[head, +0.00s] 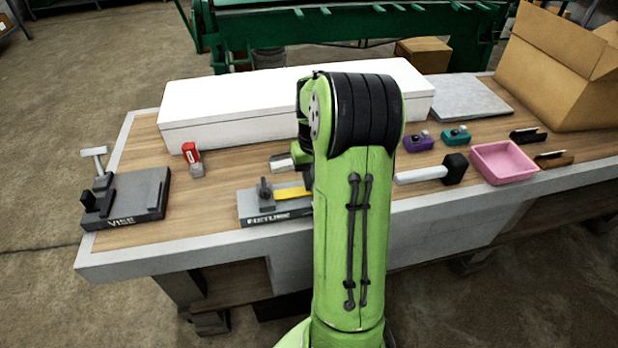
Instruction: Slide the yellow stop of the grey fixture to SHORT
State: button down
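The grey fixture (262,212) lies near the front edge of the workbench, with lettering on its front face that is partly covered. A yellow bar, the stop (290,193), lies across its top and runs behind my arm. A dark upright knob (265,189) stands on the fixture's left part. My green arm hides the fixture's right end, so the SHORT mark and the stop's full reach cannot be seen. A light metal piece, perhaps part of my gripper, shows just left of the arm behind the fixture. My gripper's fingers are otherwise hidden behind the arm.
A grey vise (140,196) stands at the left. A red-topped item (192,156) stands behind it. A long white box (230,108) fills the back. Right of my arm are a mallet (450,170), a pink tray (505,163), purple and teal items, and a cardboard box (560,70).

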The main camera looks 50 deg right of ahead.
jog(key=c, duration=1.1)
grip_release()
jog(key=shift+s+d, duration=0.2)
jog(key=shift+d, duration=0.05)
jog(key=shift+r, duration=0.1)
notch_tip(320, 180, up, 16)
jog(key=p, duration=0.5)
jog(key=shift+a, duration=0.1)
